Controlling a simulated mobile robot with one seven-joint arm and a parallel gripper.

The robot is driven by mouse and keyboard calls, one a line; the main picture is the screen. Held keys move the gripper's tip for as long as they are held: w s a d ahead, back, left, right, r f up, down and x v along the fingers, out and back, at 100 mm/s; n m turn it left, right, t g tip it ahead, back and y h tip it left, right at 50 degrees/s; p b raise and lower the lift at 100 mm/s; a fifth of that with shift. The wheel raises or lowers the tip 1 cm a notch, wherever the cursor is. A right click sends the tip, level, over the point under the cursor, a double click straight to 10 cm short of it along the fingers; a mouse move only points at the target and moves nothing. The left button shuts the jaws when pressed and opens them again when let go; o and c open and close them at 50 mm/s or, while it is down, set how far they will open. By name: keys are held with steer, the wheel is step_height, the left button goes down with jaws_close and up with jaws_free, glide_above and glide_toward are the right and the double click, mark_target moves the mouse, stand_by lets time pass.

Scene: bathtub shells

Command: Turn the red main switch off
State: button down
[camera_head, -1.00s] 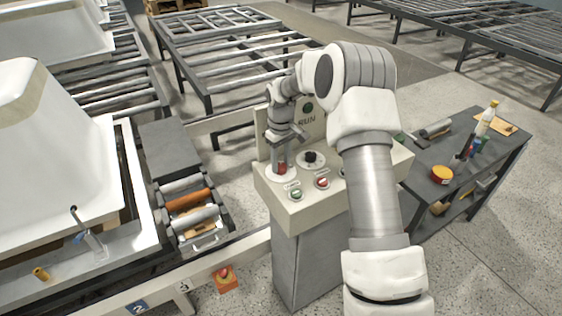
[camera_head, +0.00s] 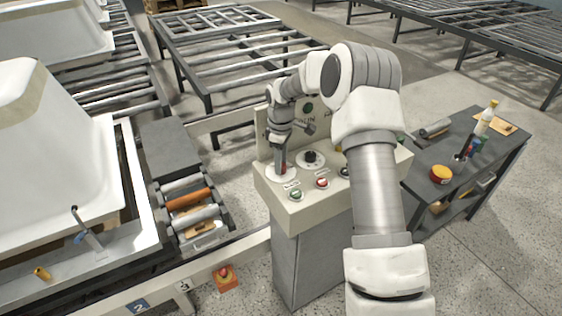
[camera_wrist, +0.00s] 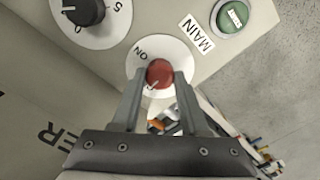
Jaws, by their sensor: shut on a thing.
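The red main switch (camera_wrist: 159,73) is a round red knob on a white dial marked ON, beside a MAIN label (camera_wrist: 196,35) in the wrist view. My gripper (camera_wrist: 158,85) is shut on the red knob, one finger on each side of it. In the head view the red switch (camera_head: 283,169) shows only in part below my gripper (camera_head: 281,160), at the left end of the cream control console (camera_head: 318,207). The knob's pointer and the rest of the dial lettering are partly hidden by the fingers.
A black knob (camera_wrist: 83,10) on its own white dial and a green button (camera_wrist: 232,17) sit near the switch. A red button (camera_head: 322,183) is also on the console. A dark table (camera_head: 462,150) with bottles and tape stands right; a roller conveyor (camera_head: 188,205) lies left.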

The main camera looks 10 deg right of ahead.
steer(key=shift+c, duration=2.1)
jaws_free()
step_height(320, 180, up, 17)
steer(key=shift+r, duration=0.2)
